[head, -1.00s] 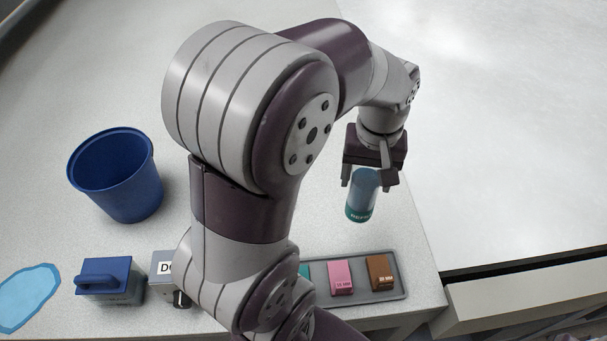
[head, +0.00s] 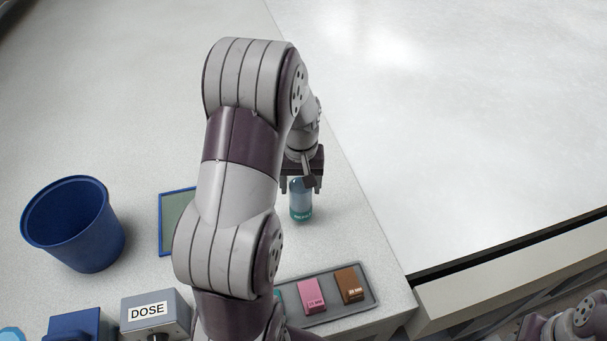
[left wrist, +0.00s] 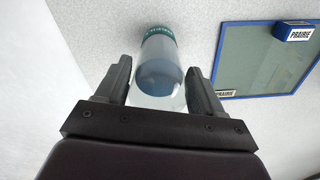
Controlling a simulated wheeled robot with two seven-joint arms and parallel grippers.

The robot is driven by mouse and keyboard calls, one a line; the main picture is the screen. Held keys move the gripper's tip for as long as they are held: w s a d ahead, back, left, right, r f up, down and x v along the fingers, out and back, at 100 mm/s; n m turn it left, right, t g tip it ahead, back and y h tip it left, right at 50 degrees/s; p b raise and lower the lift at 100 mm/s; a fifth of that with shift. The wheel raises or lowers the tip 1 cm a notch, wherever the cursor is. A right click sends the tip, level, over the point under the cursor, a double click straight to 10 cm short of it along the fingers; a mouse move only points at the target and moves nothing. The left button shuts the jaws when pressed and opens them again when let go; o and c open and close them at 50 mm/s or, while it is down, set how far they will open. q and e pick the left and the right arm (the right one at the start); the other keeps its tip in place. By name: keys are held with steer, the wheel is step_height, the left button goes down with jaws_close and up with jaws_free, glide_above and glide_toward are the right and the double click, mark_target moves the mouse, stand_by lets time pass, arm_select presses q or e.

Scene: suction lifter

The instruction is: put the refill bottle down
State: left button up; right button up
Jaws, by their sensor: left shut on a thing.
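The refill bottle (head: 301,205) is a clear blue cylinder with a teal band at its lower end. My left gripper (head: 301,187) is shut on its upper part and holds it upright, near the right side of the counter. In the left wrist view the bottle (left wrist: 158,70) sits between the two fingers, with its teal end pointing away toward the counter. I cannot tell whether its base touches the surface. My right gripper is out of view.
A blue-framed green panel (head: 168,225) is partly hidden behind my left arm. A blue bucket (head: 75,235) and a DOSE box (head: 152,312) stand to the left. A grey tray (head: 332,307) with pink and brown blocks lies in front of the bottle. Counter around the bottle is clear.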

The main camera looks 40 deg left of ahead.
arm_select(q)
steer(key=shift+w+f, duration=0.1)
steer(key=shift+f, duration=0.85)
steer(key=o, duration=1.7)
steer(key=shift+c, duration=0.2)
